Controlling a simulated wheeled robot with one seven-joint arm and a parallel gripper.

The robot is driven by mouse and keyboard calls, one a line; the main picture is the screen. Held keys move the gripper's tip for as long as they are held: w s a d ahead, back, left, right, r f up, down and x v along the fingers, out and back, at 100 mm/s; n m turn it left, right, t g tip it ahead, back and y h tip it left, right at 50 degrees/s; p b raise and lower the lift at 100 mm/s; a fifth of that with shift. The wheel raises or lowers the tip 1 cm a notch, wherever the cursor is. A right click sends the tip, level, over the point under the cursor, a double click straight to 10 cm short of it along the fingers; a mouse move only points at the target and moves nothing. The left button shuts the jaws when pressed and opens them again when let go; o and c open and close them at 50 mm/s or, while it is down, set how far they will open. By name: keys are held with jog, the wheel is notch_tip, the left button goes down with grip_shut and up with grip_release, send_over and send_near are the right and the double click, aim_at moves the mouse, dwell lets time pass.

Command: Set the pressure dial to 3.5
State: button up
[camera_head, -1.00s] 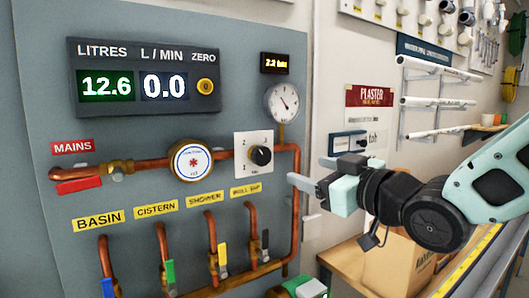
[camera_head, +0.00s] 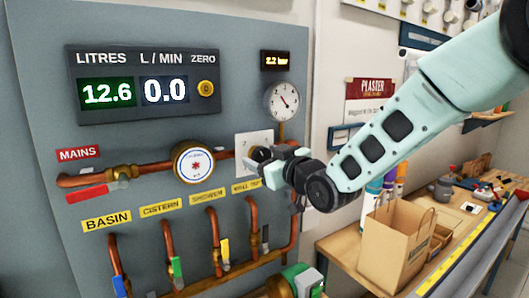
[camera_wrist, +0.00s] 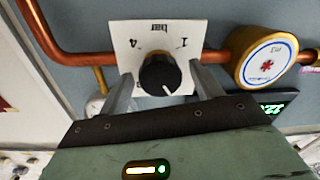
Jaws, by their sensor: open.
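The pressure dial is a black knob (camera_head: 261,153) on a white square plate (camera_head: 248,141), right of the round meter. In the wrist view the knob (camera_wrist: 160,74) appears upside down, with 4 at left and 1 at right on its plate (camera_wrist: 125,42); its white mark points down and slightly right. My gripper (camera_head: 270,163) is at the knob. In the wrist view its two fingers (camera_wrist: 160,80) are open, one on each side of the knob, with gaps visible. The small display (camera_head: 276,61) reads about 2.2 bar. A round gauge (camera_head: 283,101) sits below it.
Copper pipe (camera_head: 130,173) and the round meter (camera_head: 193,162) lie left of the knob. Several coloured valve levers (camera_head: 225,250) are below. The litres display (camera_head: 140,87) is above. A bench with a paper bag (camera_head: 395,250) stands at right.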

jog(key=c, duration=1)
jog(key=shift+w+f+m+b, duration=0.1)
jog(key=shift+m+b, duration=0.2)
jog(key=shift+b, duration=0.2)
